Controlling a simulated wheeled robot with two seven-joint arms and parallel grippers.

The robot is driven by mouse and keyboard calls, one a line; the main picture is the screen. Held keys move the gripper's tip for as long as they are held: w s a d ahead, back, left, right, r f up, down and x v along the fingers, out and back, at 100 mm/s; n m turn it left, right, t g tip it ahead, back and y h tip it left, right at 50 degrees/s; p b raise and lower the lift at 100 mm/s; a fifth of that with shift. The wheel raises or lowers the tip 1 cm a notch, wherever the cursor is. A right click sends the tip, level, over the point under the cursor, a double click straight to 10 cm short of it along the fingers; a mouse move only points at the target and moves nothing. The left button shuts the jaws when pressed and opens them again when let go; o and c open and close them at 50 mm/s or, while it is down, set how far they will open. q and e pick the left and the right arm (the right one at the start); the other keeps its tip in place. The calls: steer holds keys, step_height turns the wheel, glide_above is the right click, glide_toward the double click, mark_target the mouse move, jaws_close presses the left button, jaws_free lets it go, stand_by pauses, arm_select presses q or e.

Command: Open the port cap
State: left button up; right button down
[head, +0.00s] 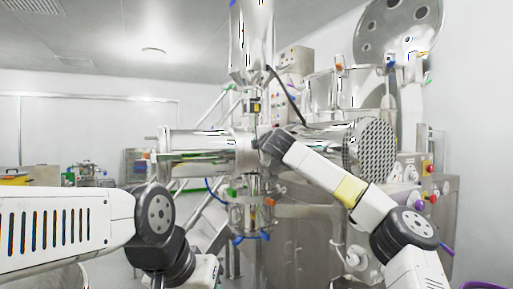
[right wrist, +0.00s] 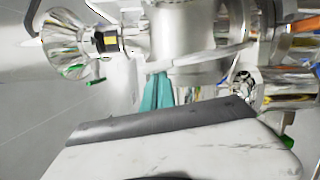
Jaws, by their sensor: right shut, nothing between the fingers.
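The steel granulator (head: 205,152) fills the middle of the head view, with a horizontal cylinder and a vertical column. I cannot tell which of its fittings is the port cap. In the right wrist view, my right gripper (right wrist: 158,92) shows teal fingers close together, shut and empty, just in front of a polished steel cylinder (right wrist: 188,40). I cannot tell whether they touch it. In the head view my right arm reaches across to the machine's centre, and its fingertips are hidden there. My left arm is at the lower left; its fingers are out of view.
A flared chrome fitting (right wrist: 68,45) with a green handle juts out left of my right gripper. A perforated round end plate (head: 370,147) and a steel control cabinet (head: 440,195) stand on the right. A black cable (head: 287,95) hangs beside the column.

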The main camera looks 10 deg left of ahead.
steer(key=w+d+m, duration=0.1)
steer(key=w+d+r+m, duration=0.1)
steer(key=d+m, duration=0.1)
steer(key=shift+w+d, duration=0.1)
steer(key=shift+d, duration=0.05)
steer(key=shift+w+d+f, duration=0.1)
steer(key=shift+w+d, duration=0.35)
steer(key=shift+d, duration=0.15)
steer(key=shift+w+d+f, duration=0.1)
steer(key=shift+w+d, duration=0.3)
steer(key=shift+d, duration=0.2)
steer(key=shift+w+d+g, duration=0.1)
steer(key=shift+d+g, duration=0.05)
steer(key=shift+g, duration=0.15)
